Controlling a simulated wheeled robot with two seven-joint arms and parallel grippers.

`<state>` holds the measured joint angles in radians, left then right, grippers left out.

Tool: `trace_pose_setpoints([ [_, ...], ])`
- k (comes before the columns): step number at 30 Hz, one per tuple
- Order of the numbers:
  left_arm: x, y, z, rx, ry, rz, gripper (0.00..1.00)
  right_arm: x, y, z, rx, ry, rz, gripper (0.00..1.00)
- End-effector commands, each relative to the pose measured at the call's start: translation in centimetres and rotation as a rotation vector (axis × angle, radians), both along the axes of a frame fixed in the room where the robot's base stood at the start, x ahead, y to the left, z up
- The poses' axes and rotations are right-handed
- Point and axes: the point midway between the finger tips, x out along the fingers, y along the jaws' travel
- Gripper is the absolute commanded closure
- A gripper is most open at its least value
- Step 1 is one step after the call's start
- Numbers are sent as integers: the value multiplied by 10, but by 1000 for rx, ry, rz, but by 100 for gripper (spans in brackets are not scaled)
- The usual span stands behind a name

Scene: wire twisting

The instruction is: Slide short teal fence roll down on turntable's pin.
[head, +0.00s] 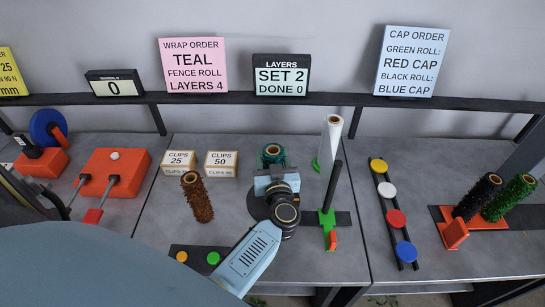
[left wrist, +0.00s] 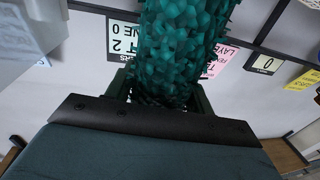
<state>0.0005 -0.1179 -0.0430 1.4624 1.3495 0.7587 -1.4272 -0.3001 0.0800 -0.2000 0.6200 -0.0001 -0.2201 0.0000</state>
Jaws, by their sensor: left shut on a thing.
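The short teal fence roll (head: 272,154) stands about upright over the dark round turntable (head: 256,207) in the head view. My left gripper (head: 273,172) is shut on the roll from the near side. In the left wrist view the teal roll (left wrist: 178,45) fills the space between the dark fingers of my left gripper (left wrist: 160,92). The turntable's pin is not visible, hidden by the roll, gripper and wrist. I cannot tell whether the roll is around the pin or how high it sits. My right gripper is not in view.
A brown roll (head: 196,197) and two clip boxes (head: 222,164) stand left of the turntable. A white roll (head: 330,145) and a dark rod on a green clamp (head: 327,218) stand close on the right. Coloured caps (head: 396,218) and black and green rolls (head: 522,190) are farther right.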

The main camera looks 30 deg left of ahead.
Motion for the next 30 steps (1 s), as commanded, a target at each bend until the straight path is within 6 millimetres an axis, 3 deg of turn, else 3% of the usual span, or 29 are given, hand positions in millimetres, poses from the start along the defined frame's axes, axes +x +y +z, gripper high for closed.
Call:
trace_pose_setpoints([
  [23,0,0,-20,0,0,0,86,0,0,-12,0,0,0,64],
  [24,0,0,-20,-1,-1,0,46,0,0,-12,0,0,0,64],
  [30,0,0,-19,-1,-1,0,22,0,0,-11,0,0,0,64],
])
